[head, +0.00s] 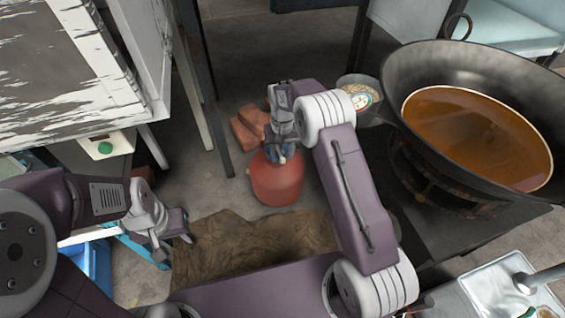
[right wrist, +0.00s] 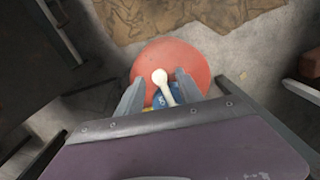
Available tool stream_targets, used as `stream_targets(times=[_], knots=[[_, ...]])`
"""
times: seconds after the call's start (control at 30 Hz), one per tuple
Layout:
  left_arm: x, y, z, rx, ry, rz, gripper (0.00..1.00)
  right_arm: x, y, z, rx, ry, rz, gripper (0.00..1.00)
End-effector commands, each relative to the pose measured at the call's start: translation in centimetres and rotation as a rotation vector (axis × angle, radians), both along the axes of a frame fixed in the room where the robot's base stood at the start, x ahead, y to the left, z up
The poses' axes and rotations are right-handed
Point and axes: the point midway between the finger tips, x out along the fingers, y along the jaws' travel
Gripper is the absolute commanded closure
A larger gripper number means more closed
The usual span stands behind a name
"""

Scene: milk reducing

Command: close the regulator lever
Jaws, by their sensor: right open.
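The red gas cylinder (head: 277,182) stands on the floor in the middle of the head view. In the right wrist view, its round red top (right wrist: 148,65) carries a blue regulator (right wrist: 159,101) with a pale lever (right wrist: 164,86). My right gripper (head: 281,155) is over the cylinder top and partly hides the regulator in the head view. In the right wrist view, my right gripper (right wrist: 157,88) is open, with one finger on each side of the lever and gaps beside it. My left gripper (head: 174,246) is apart at the left, empty, its fingers spread.
A large wok (head: 411,75) of brown liquid sits on a dark stove (head: 447,190) at the right. Bricks (head: 245,131) lie behind the cylinder. A crumpled brown cloth (head: 235,243) covers the floor in front. A table leg (head: 206,90) stands left of the cylinder.

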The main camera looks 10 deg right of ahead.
Motion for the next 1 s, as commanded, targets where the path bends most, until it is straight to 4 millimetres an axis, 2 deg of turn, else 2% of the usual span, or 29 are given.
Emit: stream_targets(times=[0.03,0.3,0.47,1.0], knots=[[0.02,0.0,-1.19,0.0,0.0,0.0,0.64,0.02,0.01,-1.3,0.0,-0.001,0.0,0.57],[0.02,0.0,-0.97,0.0,0.0,0.0,0.64,0.02,0.01,-1.2,0.0,-0.001,0.0,0.57],[0.02,0.0,-0.97,0.0,0.0,0.0,0.64,0.02,0.0,-1.19,0.0,-0.001,0.0,1.0],[0.02,0.0,-0.98,0.0,0.0,0.0,0.64,0.02,-0.03,-1.2,0.0,-0.001,0.0,1.0]])
